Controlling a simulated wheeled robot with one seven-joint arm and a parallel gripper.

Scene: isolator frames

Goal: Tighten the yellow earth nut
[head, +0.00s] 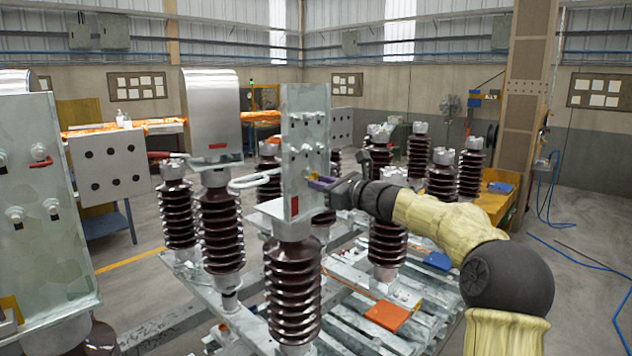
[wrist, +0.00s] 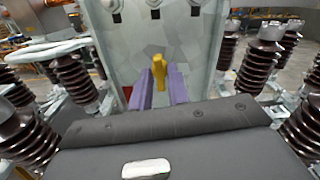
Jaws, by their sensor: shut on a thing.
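The yellow earth nut (wrist: 158,70) sticks out from the face of a grey galvanised plate (wrist: 195,50) in the wrist view. My gripper (wrist: 161,76) has its two purple fingers on either side of the nut, shut on it. In the head view my gripper (head: 320,183) reaches in from the right to the lower part of the upright plate (head: 305,105), which stands on a brown ribbed insulator (head: 293,290). The nut is mostly hidden by the fingers there. How far the nut is turned cannot be told.
Several bolt heads sit higher on the plate. A pale bar handle (head: 255,178) juts out left of it. Brown insulators (head: 220,230) stand close by on the steel frame. An orange block (head: 388,316) and a blue block (head: 437,261) lie below my arm. A large plate (head: 40,200) stands at left.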

